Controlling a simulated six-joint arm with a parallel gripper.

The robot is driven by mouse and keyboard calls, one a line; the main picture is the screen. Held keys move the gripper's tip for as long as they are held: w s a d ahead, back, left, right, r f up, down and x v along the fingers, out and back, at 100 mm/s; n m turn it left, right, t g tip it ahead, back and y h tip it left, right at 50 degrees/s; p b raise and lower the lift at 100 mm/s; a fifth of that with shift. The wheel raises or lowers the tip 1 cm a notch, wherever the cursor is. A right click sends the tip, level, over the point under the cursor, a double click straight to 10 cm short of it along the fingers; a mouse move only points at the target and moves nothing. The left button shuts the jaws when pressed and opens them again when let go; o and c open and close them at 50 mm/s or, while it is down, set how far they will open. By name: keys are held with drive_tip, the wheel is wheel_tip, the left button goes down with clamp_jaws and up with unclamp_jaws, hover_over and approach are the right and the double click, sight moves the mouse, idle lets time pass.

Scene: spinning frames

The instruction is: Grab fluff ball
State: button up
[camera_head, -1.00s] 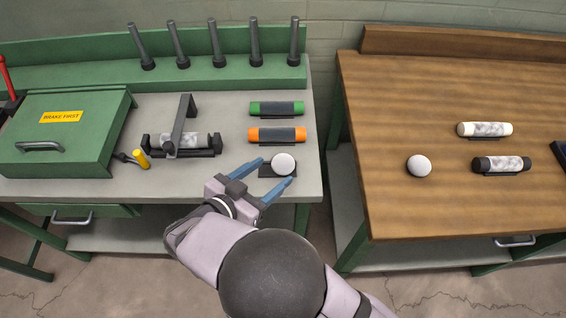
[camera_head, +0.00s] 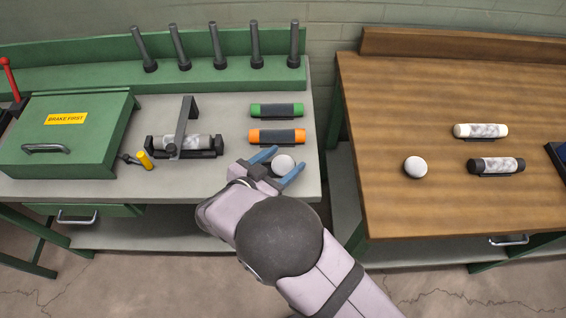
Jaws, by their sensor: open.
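A white fluff ball (camera_head: 284,165) sits near the front right corner of the grey bench, on a dark pad that is now mostly hidden. My gripper (camera_head: 285,160) is open, with one blue finger on each side of this ball. I cannot tell whether the fingers touch it. A second white ball (camera_head: 415,167) lies on the wooden table at the right, well away from my gripper.
Orange (camera_head: 277,136) and green (camera_head: 277,110) rollers lie just behind the ball. A black frame (camera_head: 186,147) with a fluffy roller and a yellow-handled crank (camera_head: 145,160) stand to the left. A gap separates the bench from the wooden table (camera_head: 380,110).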

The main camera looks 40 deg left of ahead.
sight(283, 161)
drive_tip(key=c, duration=1.1)
drive_tip(key=shift+r+b, duration=0.8)
drive_tip(key=shift+r, duration=4.2)
